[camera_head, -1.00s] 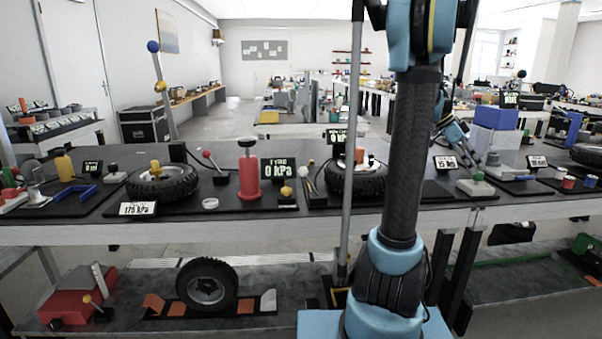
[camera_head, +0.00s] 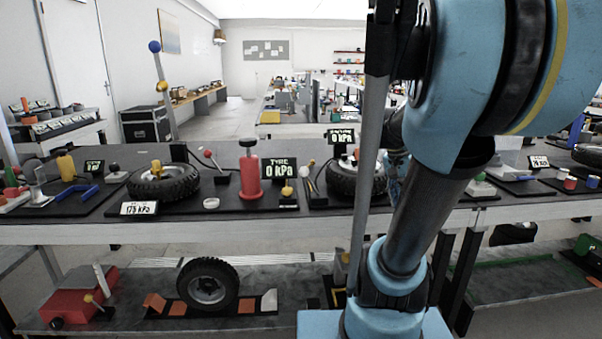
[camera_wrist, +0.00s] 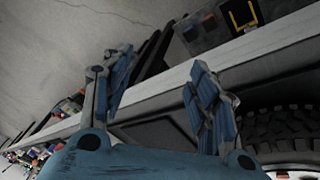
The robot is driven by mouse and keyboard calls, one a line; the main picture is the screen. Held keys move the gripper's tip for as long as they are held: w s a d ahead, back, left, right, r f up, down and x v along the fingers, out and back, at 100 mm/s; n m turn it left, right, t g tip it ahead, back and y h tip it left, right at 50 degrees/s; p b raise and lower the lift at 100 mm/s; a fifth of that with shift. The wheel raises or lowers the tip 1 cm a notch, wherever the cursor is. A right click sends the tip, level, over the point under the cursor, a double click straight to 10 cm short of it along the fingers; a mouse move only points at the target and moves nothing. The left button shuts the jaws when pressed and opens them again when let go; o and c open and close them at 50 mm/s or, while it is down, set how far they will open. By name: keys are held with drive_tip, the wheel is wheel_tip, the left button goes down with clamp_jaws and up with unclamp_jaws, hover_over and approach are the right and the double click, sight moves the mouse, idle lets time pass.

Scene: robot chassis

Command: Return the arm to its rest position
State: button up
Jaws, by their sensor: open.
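My gripper (camera_wrist: 163,105) shows in the wrist view with its two blue-padded fingers spread apart. It is open, and nothing is between the fingers. In the head view my blue and black arm fills the right half, with its upper part large and close to the camera.
A lower shelf holds an upright wheel (camera_head: 207,285) and a red box (camera_head: 80,294).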

drive_tip(key=s+a+f+n+t+y, duration=0.1)
drive_tip(key=s+a+f+n+y, duration=0.2)
drive_tip(key=s+a+f+n, duration=0.6)
drive_tip(key=a+f, duration=0.1)
drive_tip(key=a, duration=0.2)
drive_tip(key=shift+s+a+f+t+y, duration=0.15)
drive_tip(key=shift+a+f+t+y, duration=0.1)
drive_tip(key=shift+a+t+y, duration=0.1)
drive_tip(key=shift+w+f, duration=0.2)
drive_tip(key=shift+w, duration=0.25)
